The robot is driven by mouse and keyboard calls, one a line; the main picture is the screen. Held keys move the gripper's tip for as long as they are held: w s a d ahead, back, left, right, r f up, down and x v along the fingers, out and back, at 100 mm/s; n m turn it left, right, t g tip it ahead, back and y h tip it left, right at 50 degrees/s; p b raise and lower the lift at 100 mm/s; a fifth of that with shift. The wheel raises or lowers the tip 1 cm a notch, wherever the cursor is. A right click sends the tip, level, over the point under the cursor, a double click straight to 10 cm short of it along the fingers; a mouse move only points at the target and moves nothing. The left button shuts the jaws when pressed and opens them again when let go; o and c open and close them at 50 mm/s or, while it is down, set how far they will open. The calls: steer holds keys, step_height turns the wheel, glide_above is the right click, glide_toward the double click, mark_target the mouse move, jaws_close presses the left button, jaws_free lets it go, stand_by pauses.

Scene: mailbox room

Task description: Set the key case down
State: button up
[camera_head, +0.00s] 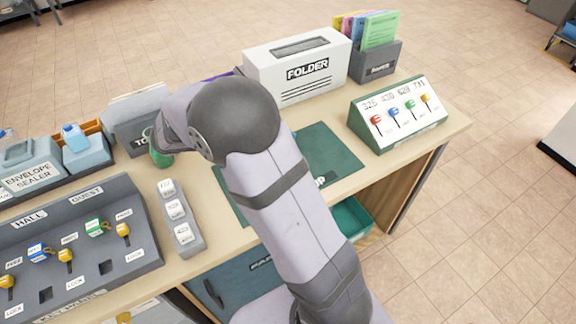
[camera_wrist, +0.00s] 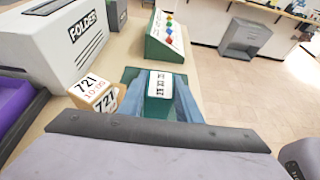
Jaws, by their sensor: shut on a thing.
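In the wrist view my gripper (camera_wrist: 160,97) is shut on a small green piece with a white marked face (camera_wrist: 159,84), which I take to be the key case. A blue finger stands on each side of it. Part of the dark green mat (camera_wrist: 130,75) shows behind it. I cannot tell whether the case touches the mat. In the head view my arm hides the gripper and the case, and covers part of the green mat (camera_head: 330,150).
The white FOLDER box (camera_head: 298,65) stands behind the mat. A sloped green stand with coloured keys (camera_head: 398,115) is to the right. A grey block with three buttons (camera_head: 180,220) and the key panel (camera_head: 75,250) are left. A numbered box (camera_wrist: 95,95) stands beside my gripper.

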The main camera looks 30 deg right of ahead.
steer(key=shift+f+p, duration=0.5)
steer(key=shift+f, duration=4.55)
steer(key=shift+f, duration=0.1)
steer(key=o, duration=0.7)
steer(key=shift+f, duration=0.1)
steer(key=shift+c, duration=0.2)
steer(key=o, duration=0.4)
steer(key=shift+o, duration=0.2)
steer(key=shift+a+r, duration=0.1)
steer(key=shift+r, duration=0.15)
steer(key=b+v, duration=0.2)
steer(key=v, duration=0.9)
steer(key=shift+a, duration=0.4)
steer(key=o, duration=0.3)
steer(key=shift+r, duration=0.15)
